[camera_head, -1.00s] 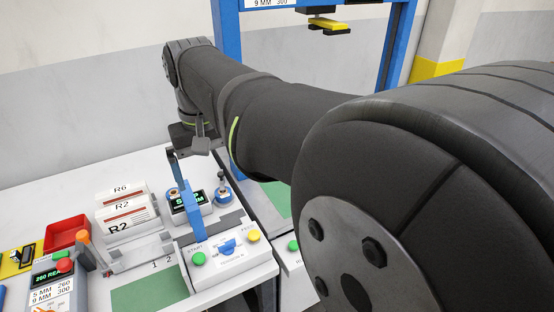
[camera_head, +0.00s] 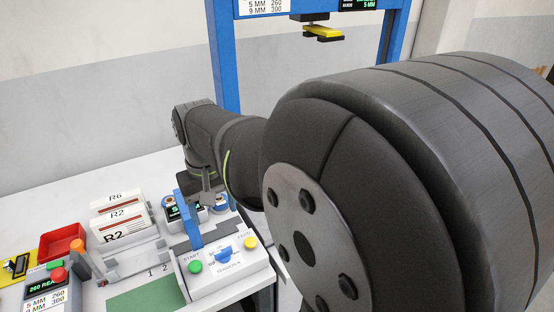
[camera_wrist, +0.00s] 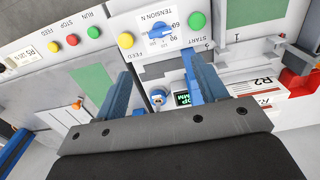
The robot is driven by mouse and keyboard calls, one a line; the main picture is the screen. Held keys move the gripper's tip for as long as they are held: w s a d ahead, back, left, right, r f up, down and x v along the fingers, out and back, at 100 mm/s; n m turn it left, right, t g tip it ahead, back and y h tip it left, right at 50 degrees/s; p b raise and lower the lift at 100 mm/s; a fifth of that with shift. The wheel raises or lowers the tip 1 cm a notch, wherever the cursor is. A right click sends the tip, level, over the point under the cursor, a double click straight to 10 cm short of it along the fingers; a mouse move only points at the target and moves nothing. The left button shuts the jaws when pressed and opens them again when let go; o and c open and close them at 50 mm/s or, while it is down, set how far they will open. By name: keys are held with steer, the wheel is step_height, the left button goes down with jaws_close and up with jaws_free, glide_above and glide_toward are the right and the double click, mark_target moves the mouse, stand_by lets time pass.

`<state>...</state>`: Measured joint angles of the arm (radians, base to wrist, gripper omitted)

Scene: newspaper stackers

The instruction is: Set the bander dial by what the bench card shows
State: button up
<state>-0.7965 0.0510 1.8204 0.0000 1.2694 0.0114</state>
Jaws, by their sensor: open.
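The bander dial is a blue knob (camera_head: 226,255) on the white panel, between the green START and yellow FEED buttons. In the wrist view the dial (camera_wrist: 162,33) sits under "TENSION N", with 60 and 90 readable beside it. Its exact setting is unclear. A card (camera_head: 45,298) at the lower left reads 5 MM 260 and 9 MM 300; a similar sign (camera_head: 264,6) is on the blue frame. I cannot tell which is the bench card. My gripper (camera_wrist: 156,62) is open and empty, its blue fingers apart, above the bander and short of the dial.
A small green-lit display (camera_wrist: 182,98) shows between my fingers; its text is only partly legible. A blue upright (camera_head: 195,240) stands close behind START. Papers marked R2 (camera_head: 118,232) and a red tray (camera_head: 63,242) lie left. A green mat (camera_head: 148,294) is bare.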

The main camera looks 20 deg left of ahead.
mark_target(223, 250)
step_height(223, 250, down, 14)
steer(key=shift+f, duration=0.15)
stand_by(0.3)
steer(key=c, duration=1)
steer(key=m, duration=0.8)
steer(key=shift+m, duration=0.3)
